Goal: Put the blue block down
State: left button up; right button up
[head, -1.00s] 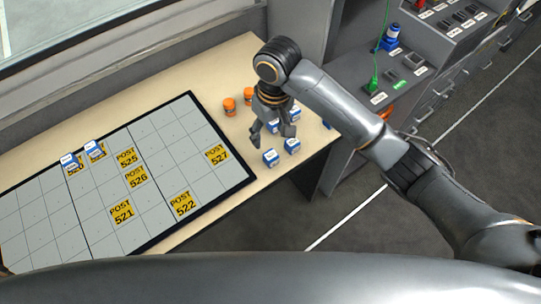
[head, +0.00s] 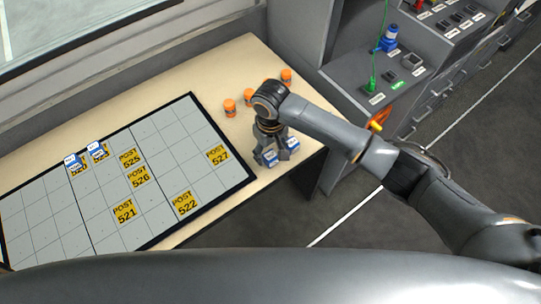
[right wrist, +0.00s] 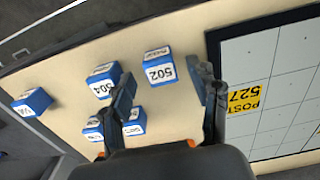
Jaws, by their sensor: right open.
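My right gripper (head: 277,157) is over the front right part of the table, with its fingers pointing down among blue blocks with white tops. In the right wrist view the gripper (right wrist: 161,76) is open, and a blue block labelled 502 (right wrist: 160,67) shows in the gap between its fingertips. I cannot tell whether a finger touches it. A blue block labelled 504 (right wrist: 102,82) is left of the fingers. Another blue block (right wrist: 134,124) is partly hidden behind the left finger. In the head view a blue block (head: 270,158) shows at the fingers. My left gripper is not in view.
A grey grid board (head: 205,125) with yellow POST labels lies left of the gripper, with two blue blocks (head: 97,153) at its far edge. Orange cans (head: 230,107) stand behind the gripper. Another blue block (right wrist: 33,102) is near the table edge. A grey console (head: 375,75) stands right.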

jog(key=shift+f, duration=1.35)
grip_shut()
jog(key=shift+r, duration=0.15)
